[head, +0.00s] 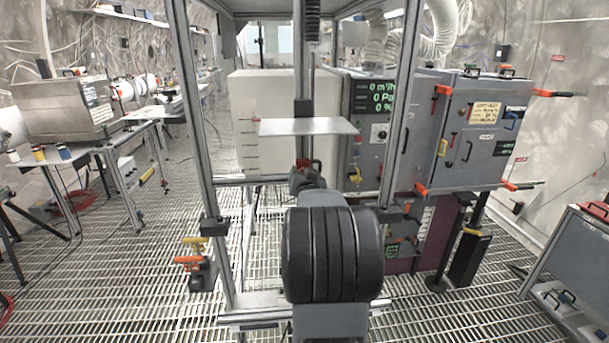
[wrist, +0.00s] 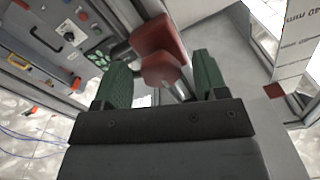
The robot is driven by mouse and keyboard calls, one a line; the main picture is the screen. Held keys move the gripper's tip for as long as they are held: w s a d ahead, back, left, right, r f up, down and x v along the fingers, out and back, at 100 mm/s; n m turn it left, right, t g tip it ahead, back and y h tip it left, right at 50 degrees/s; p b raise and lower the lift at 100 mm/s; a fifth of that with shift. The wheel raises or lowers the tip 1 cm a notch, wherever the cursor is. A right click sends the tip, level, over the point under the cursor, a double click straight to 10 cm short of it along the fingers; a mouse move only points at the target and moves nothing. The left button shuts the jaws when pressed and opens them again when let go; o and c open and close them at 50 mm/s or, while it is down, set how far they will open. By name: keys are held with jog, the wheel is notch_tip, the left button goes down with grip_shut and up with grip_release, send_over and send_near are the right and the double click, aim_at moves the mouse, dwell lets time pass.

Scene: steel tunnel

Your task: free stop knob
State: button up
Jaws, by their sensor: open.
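A red knob (wrist: 163,76) with a lobed head and a metal shaft shows in the wrist view; I take it to be the stop knob. My gripper (wrist: 161,68) is open, with one green finger pad on each side of the knob. The picture does not show clearly whether either pad touches it. In the head view a small red part (head: 303,162) shows on the upright frame, just above my gripper (head: 308,180). My arm hides much of the area below it there.
A metal upright frame (head: 203,150) surrounds the arm, with a pale horizontal plate (head: 308,126) above the gripper. A grey control panel (head: 374,130) and a grey cabinet (head: 470,130) stand behind to the right.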

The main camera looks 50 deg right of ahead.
jog(key=shift+w+d, duration=0.1)
jog(key=shift+w, duration=0.05)
jog(key=c, duration=0.9)
jog(key=shift+f+n+b, duration=0.1)
jog(key=shift+n+b, duration=0.2)
jog(key=shift+b, duration=0.25)
jog(key=n+b, duration=1.5)
jog(key=n, duration=0.4)
jog(key=shift+r, duration=0.2)
